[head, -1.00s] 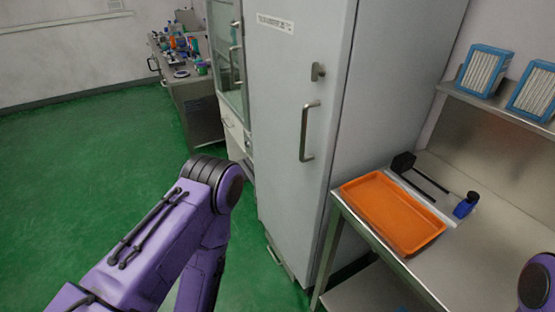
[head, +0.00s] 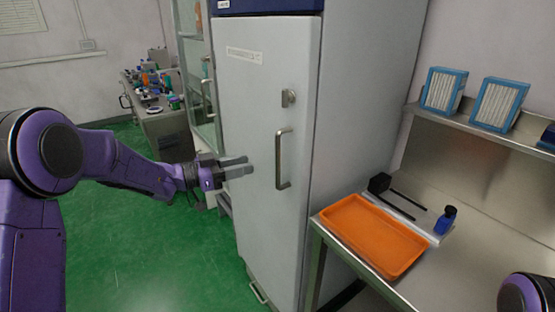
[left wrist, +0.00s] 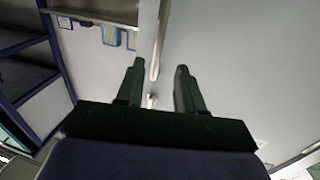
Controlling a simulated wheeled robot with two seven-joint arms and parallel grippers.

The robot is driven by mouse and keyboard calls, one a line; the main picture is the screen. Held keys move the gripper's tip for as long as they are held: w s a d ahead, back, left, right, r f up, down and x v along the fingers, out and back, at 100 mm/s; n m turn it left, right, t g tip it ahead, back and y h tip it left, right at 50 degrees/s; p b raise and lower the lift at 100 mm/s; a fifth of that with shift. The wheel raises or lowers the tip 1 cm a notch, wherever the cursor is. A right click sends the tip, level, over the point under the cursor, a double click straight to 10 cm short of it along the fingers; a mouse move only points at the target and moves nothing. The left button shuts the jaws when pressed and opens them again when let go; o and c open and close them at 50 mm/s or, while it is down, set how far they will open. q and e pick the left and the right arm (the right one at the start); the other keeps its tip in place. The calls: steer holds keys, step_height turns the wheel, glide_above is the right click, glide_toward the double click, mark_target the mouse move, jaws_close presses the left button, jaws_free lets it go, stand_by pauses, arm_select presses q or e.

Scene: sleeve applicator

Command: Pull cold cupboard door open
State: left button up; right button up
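The cold cupboard (head: 262,150) is a tall grey cabinet with a dark blue top, and its door is shut. A vertical metal bar handle (head: 283,159) is on the right part of the door, below a small lock fitting (head: 288,98). My left gripper (head: 243,167) is in front of the door, left of the handle and apart from it. In the left wrist view its fingers (left wrist: 160,70) are spread and empty, and the handle (left wrist: 157,50) shows beyond the gap between them. My right gripper is out of view.
A steel bench (head: 478,240) right of the cupboard bears an orange tray (head: 374,236) and a blue-capped bottle (head: 445,220). Blue-framed filters (head: 497,104) stand on the shelf above. A glass-fronted cabinet (head: 190,80) adjoins on the left. Green floor (head: 130,250) is clear at left.

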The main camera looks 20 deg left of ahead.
mark_target(278, 158)
arm_select(q)
steer(key=p+x, duration=0.2)
steer(key=x, duration=0.8)
steer(key=shift+d+p, duration=0.25)
steer(key=shift+p, duration=0.15)
jaws_close()
